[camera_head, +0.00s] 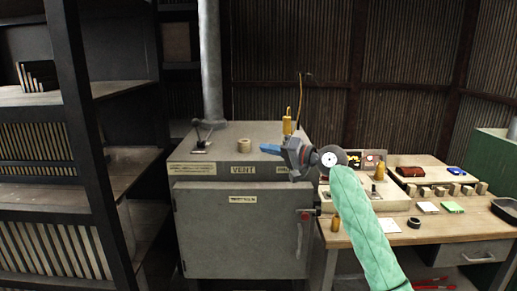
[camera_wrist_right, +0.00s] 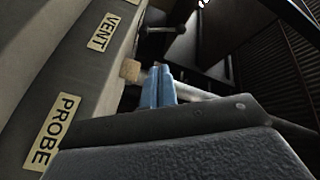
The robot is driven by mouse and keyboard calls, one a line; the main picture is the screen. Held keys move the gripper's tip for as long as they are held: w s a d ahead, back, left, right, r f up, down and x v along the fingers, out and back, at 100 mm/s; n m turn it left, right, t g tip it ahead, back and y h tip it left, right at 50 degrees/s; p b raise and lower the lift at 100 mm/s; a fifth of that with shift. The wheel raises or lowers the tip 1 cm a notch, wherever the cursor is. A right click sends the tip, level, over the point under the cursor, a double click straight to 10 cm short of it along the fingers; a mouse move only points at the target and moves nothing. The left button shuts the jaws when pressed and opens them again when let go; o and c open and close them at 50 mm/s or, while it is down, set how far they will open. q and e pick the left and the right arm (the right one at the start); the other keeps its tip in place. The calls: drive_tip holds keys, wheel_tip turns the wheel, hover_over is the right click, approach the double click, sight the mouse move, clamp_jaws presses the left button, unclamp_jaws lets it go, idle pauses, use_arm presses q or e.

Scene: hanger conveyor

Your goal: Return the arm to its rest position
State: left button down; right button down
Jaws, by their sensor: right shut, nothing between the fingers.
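My right arm, in a pale green sleeve, comes in from the lower right in the head view. Its right gripper (camera_head: 268,149), with blue fingers, is shut and empty, pointing left in front of the upper part of the grey cabinet (camera_head: 235,210). The wrist view shows the blue fingertips (camera_wrist_right: 162,70) together with nothing between them. The cabinet's VENT label (camera_wrist_right: 104,31) and PROBE label (camera_wrist_right: 51,132) show at the left of the wrist view. My left gripper is in neither view.
A tan roll (camera_head: 244,145) and a lever (camera_head: 202,133) are on the cabinet top. Yellow-handled tools stand behind and beside my gripper. A wooden workbench (camera_head: 470,225) with small boxes and blocks is on the right. Dark shelving (camera_head: 85,95) stands on the left.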

drive_tip(key=s+d+f+n+h, duration=0.1)
drive_tip(key=s+d+f+h, duration=0.35)
drive_tip(key=s+f, duration=0.35)
drive_tip(key=s+d+f+n+t+h, duration=0.1)
drive_tip(key=s+d+f+h, duration=0.2)
drive_tip(key=s+f+h, duration=0.45)
drive_tip(key=s+d+f+n+h, duration=0.1)
drive_tip(key=s+d+f+h, duration=0.15)
drive_tip(key=s+f, duration=0.6)
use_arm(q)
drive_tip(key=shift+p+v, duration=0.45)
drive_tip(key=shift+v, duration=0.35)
use_arm(e)
drive_tip(key=s+f+m+g, duration=0.2)
drive_tip(key=s+f+g, duration=0.5)
drive_tip(key=s+f, duration=2.1)
drive_tip(key=s, duration=0.3)
drive_tip(key=shift+s+d+f, duration=0.25)
drive_tip(key=shift+s+d, duration=0.05)
drive_tip(key=shift+s, duration=0.05)
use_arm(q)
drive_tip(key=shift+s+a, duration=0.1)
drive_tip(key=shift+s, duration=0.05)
use_arm(e)
drive_tip(key=shift+y, duration=0.25)
